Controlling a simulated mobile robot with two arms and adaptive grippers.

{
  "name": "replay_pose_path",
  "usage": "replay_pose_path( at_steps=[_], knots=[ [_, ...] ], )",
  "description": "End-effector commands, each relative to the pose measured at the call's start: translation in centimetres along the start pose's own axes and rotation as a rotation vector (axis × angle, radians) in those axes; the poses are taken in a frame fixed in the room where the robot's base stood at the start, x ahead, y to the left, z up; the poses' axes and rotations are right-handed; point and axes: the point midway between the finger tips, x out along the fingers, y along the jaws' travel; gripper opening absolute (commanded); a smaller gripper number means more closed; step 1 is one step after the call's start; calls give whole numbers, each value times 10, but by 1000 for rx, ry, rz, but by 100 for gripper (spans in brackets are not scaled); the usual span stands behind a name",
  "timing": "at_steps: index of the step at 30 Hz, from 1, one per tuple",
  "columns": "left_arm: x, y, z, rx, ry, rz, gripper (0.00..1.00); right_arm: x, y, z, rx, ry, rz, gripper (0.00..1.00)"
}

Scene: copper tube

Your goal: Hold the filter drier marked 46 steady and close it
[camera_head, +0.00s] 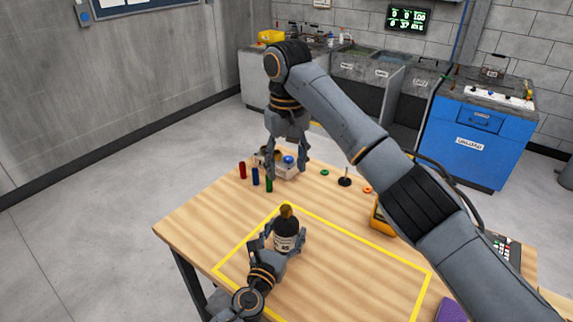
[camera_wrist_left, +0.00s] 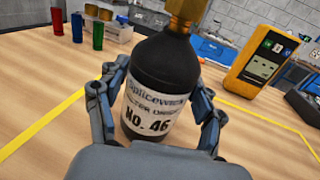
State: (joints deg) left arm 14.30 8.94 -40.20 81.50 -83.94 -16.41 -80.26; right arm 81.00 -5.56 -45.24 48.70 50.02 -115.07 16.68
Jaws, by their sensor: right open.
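The filter drier marked 46 (camera_head: 286,233) is a black bottle shape with a white label and a brass top, upright inside the yellow outline on the table. In the left wrist view the filter drier (camera_wrist_left: 160,85) shows the label "NO. 46", and its brass top is cut off by the upper edge. My left gripper (camera_head: 285,238) has a finger on each side of its body and appears shut on it, low down. My right gripper (camera_head: 287,174) is open, pointing down at the table's back, by a box with a blue dome (camera_head: 288,160); nothing shows held in it.
Red, blue and green cylinders (camera_head: 255,176) stand at the table's back left. A yellow meter (camera_head: 383,218) is right of the outline, partly behind my right arm. A purple item (camera_head: 452,311) lies front right. The yellow-outlined area (camera_head: 350,280) is clear right of the drier.

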Motion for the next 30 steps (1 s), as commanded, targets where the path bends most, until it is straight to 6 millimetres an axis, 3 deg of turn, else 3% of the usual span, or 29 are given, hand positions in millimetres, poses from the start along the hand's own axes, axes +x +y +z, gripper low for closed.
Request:
replay_pose_path(
  at_steps=[14,17,30],
  knots=[
    [-5,0,0,-1,0,0,87,0,0,0,-1,0,0,56],
    [-17,0,-1,-1,1,0,87,0,0,0,-1,0,0,56],
    [-103,0,-2,1,3,0,87,0,0,0,-1,0,0,56]
  ],
)
